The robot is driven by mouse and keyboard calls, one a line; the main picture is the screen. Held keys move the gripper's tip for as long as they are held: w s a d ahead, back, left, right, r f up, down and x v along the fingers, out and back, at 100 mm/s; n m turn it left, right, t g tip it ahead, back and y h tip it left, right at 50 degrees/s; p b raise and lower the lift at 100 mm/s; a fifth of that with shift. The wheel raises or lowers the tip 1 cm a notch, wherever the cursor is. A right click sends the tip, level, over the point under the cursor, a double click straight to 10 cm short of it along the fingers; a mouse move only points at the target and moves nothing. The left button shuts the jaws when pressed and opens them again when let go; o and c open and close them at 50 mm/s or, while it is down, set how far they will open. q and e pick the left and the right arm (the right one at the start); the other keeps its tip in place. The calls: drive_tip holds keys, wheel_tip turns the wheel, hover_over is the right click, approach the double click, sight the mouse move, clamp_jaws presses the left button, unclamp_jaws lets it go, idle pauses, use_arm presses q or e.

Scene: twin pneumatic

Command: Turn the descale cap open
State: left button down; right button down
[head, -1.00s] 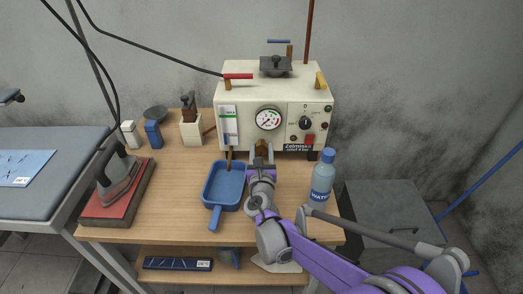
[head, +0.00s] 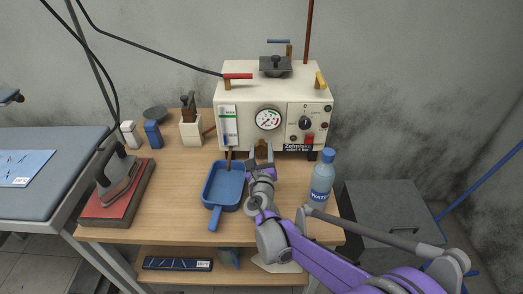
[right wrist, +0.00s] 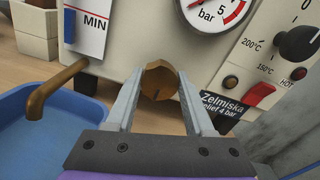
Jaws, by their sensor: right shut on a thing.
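The descale cap is a brass, faceted knob (right wrist: 160,83) low on the front of the cream steam boiler (head: 232,85). In the head view the cap (head: 262,146) shows just above my right gripper (head: 262,152). In the right wrist view my right gripper (right wrist: 160,88) has one finger on each side of the cap and is shut on it. A dark mark shows on the lower part of the cap's face. The finger contact faces are hidden. My left gripper is not in view.
A blue tray (head: 208,198) sits under the brass spout (right wrist: 55,85), left of my right gripper. A water bottle (head: 321,180) stands to the right, close to my right arm. An iron (head: 117,172) rests on a red pad at the left.

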drive_tip(key=shift+c, duration=1.4)
unclamp_jaws()
drive_tip(key=shift+s, duration=0.1)
drive_tip(key=s, duration=1)
drive_tip(key=shift+s, duration=0.3)
